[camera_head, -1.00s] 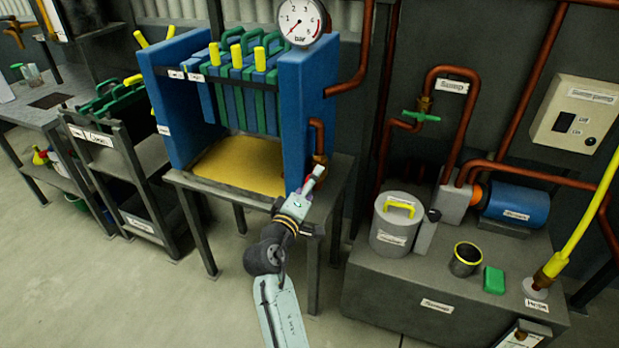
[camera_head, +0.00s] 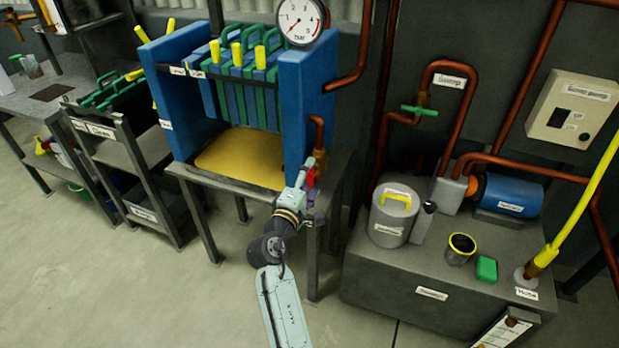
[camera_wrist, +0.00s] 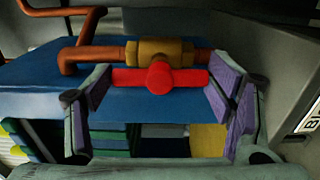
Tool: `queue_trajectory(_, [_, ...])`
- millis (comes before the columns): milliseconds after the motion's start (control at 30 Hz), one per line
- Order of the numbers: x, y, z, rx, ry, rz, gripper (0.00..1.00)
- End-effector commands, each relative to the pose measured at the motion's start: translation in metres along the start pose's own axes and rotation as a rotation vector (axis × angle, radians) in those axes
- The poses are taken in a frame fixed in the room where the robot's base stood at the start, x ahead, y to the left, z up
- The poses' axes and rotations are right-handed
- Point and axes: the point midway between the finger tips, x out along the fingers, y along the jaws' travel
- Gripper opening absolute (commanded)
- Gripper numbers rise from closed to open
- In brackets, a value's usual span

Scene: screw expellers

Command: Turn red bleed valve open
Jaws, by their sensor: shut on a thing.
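The red bleed valve handle (camera_wrist: 160,78) is a bar with a round hub, in front of a brass valve body (camera_wrist: 160,52) in the wrist view. The bar lies roughly along the pipe. My gripper (camera_wrist: 160,88) has one purple-padded finger at each end of the bar and is shut on it. In the head view my gripper (camera_head: 311,174) is at the lower right front of the blue press (camera_head: 303,105), with a bit of red showing between its fingers. The brass body is mostly hidden there.
A copper pipe (camera_head: 318,130) runs down the press's right post to the valve. A pressure gauge (camera_head: 299,22) sits on top. To the right is a grey tank (camera_head: 400,290) carrying a canister (camera_head: 391,222) and a blue motor (camera_head: 513,196). Open floor lies in front.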

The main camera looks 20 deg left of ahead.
Motion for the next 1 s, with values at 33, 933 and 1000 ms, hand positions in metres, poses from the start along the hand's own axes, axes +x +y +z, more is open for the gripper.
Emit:
queue_trajectory(33, [0.001,0.002,0.000,-0.003,0.000,0.004,0.47])
queue_trajectory(933, [-0.006,0.000,0.000,0.000,0.001,0.000,0.95])
queue_trajectory(1000, [-0.015,-0.001,0.000,0.000,0.001,0.000,0.95])
